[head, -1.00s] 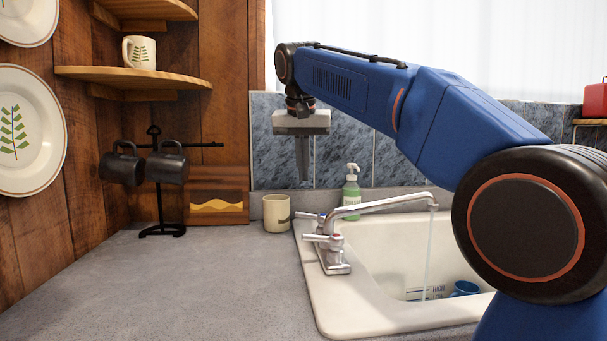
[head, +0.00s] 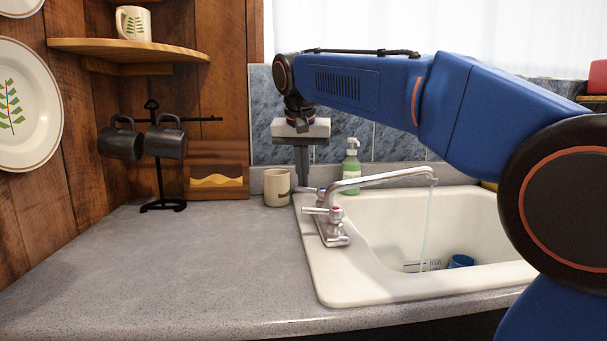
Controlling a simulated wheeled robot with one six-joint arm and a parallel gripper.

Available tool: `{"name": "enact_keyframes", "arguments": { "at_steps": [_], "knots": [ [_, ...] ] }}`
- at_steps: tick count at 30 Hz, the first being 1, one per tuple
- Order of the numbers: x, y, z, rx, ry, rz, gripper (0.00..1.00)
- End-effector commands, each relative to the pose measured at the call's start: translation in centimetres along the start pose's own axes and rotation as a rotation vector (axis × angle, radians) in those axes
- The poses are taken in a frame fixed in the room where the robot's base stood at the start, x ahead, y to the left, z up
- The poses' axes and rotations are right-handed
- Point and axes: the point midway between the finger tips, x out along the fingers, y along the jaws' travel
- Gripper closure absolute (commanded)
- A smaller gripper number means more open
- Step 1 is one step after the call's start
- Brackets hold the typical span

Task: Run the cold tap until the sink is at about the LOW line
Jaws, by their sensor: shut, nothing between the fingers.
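The white sink (head: 385,290) is set in the grey counter. The chrome tap (head: 385,180) has a handle with a red mark (head: 322,211) nearer me and a far handle with a blue mark (head: 312,190). A thin stream of water (head: 427,225) falls from the spout into the sink. The level label (head: 420,265) shows only partly above the near rim; the LOW line and water surface cannot be made out. My gripper (head: 303,184) is shut and empty, pointing down by the far handle; I cannot tell whether it touches.
A blue cup (head: 461,261) is in the sink. A beige mug (head: 277,187) stands just left of my gripper, and a green soap bottle (head: 351,170) behind the tap. A black mug stand (head: 162,190) is at the left. The front counter is clear.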

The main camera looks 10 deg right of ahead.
Motion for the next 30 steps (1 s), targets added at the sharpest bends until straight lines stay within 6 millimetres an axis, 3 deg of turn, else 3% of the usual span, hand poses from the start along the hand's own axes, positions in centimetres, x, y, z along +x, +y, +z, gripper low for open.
{"name": "enact_keyframes", "arguments": {
  "at_steps": [7, 18, 30],
  "knots": [
    [-0.1, 0.0, 0.1, -0.008, 0.0, -0.003, 1.0],
    [-0.5, 0.1, 2.0, -0.11, -0.004, -0.039, 1.0],
    [-0.4, 0.1, 1.8, -0.109, -0.01, -0.039, 1.0]
  ]
}}
